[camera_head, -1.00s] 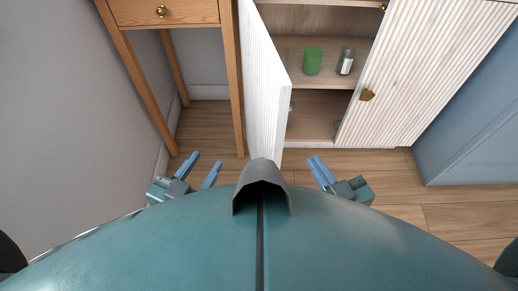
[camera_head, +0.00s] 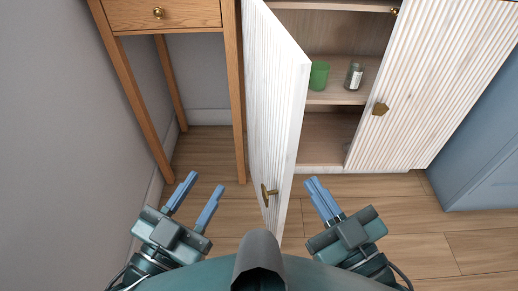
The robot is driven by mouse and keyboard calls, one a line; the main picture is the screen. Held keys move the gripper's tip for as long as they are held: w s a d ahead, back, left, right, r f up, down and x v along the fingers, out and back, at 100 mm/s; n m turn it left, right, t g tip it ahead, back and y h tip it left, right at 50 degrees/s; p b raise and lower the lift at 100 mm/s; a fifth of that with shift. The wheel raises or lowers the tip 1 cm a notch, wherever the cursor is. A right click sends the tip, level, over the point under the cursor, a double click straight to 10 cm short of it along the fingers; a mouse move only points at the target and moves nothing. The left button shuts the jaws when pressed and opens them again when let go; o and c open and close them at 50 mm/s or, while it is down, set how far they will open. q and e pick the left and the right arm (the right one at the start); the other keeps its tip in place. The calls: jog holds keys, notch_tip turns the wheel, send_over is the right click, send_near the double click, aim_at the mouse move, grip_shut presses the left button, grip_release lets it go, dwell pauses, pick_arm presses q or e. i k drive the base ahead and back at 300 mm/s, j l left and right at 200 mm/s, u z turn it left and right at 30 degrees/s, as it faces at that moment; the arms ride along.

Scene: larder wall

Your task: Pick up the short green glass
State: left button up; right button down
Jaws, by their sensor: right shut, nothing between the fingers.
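The short green glass (camera_head: 319,76) stands upright on a shelf inside the open cabinet, next to the open door's edge, which borders its left side in this view. My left gripper (camera_head: 196,189) is open and empty, low in front of the wooden table and left of the door. My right gripper (camera_head: 317,186) is shut with nothing in it, in front of the cabinet opening and below the shelf in the picture. Both grippers are well apart from the glass.
A small glass jar with a pale label (camera_head: 354,76) stands right of the green glass. The left cabinet door (camera_head: 275,110) is swung open towards me, between my grippers. The right door (camera_head: 432,85) is closed. A wooden table (camera_head: 162,14) stands left; a blue-grey unit (camera_head: 487,140) stands right.

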aim_at(318, 77)
jog(key=l+z, duration=0.1)
jog(key=z, duration=0.35)
jog(key=l+z, duration=0.1)
jog(key=z, duration=0.4)
jog(key=i+z, duration=0.1)
jog(key=z, duration=0.35)
jog(key=i+l+z, duration=0.1)
jog(key=z, duration=0.25)
jog(key=i+l+z, duration=0.1)
jog(key=z, duration=0.25)
jog(key=i+l+z, duration=0.1)
jog(key=z, duration=0.2)
jog(key=i+u, duration=0.55)
jog(key=u, duration=0.15)
jog(key=i+u, duration=0.3)
